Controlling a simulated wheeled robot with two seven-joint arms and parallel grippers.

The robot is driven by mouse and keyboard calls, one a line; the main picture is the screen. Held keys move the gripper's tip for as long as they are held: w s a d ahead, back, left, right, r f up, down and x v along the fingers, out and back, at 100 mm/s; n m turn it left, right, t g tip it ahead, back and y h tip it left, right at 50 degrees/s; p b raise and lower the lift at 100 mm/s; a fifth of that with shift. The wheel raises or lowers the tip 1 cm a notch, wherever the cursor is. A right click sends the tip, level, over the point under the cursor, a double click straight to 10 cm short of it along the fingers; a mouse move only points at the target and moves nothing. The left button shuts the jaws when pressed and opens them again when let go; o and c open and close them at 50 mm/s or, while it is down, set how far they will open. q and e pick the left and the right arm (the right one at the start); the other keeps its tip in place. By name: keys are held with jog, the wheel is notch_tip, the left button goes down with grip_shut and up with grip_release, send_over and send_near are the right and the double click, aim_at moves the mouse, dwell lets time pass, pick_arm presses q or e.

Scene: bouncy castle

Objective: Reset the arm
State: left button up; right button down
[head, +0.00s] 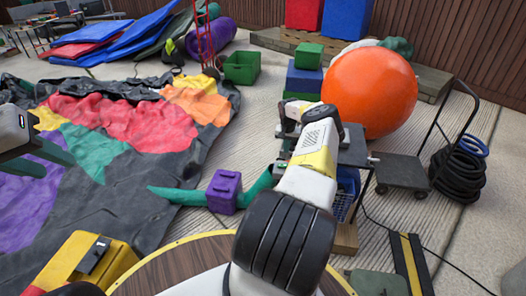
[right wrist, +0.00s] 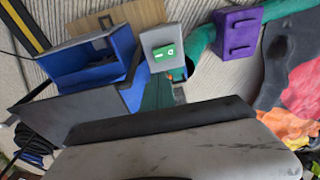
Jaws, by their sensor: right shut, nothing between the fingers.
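My right arm (head: 304,180) reaches up from the bottom middle of the head view, bent at the wrist, above the area left of the orange ball. Its gripper is mostly hidden behind the arm there. In the right wrist view my right gripper (right wrist: 160,90) shows as dark green fingers, shut and empty. They point toward a grey box with a green switch (right wrist: 165,52); I cannot tell whether they touch it. My left gripper (head: 58,170) is at the left edge of the head view, its green fingers apart and empty, over the deflated colourful castle (head: 125,122).
A big orange ball (head: 370,92) lies beyond my right arm. A purple block (head: 224,192) stands by a green tube. A cart (head: 402,172) with black hose is at right. A blue bin (right wrist: 95,55) is near the right gripper. A round wooden table (head: 185,268) is in front.

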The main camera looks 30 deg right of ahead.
jog(key=w+a+r+n+t+h, duration=0.1)
jog(key=w+a+r+t, duration=0.15)
jog(key=w+r, duration=0.5)
jog(key=w+a+r+n+t+h, duration=0.1)
jog(key=w+a+r+t+h, duration=0.2)
jog(key=r, duration=0.8)
jog(key=w+a+r+n+t, duration=0.1)
jog(key=w+a+r, duration=0.1)
jog(key=w+r, duration=0.6)
jog(key=a+r+n+t+y, duration=0.4)
jog(key=a+r+n+t, duration=0.15)
jog(key=a+r, duration=1.95)
jog(key=s+a+r+n+g+y, duration=0.1)
jog(key=s+a+r+n+y, duration=0.2)
jog(key=s+a, duration=0.55)
jog(key=s+a+r+g+y, duration=0.15)
jog(key=s+a+r, duration=0.4)
jog(key=s, duration=0.65)
jog(key=s+d+f+m+g, duration=0.1)
jog(key=s+f, duration=0.2)
jog(key=s, duration=0.8)
jog(key=s+d+f+m+g, duration=0.1)
jog(key=s+f, duration=0.3)
jog(key=s, duration=0.7)
jog(key=s+d+f+m+g+h, duration=0.1)
jog(key=s+f+g, duration=0.1)
jog(key=s, duration=0.9)
jog(key=shift+d+f+g, duration=0.3)
jog(key=shift+f+g, duration=0.05)
jog(key=shift+f, duration=0.55)
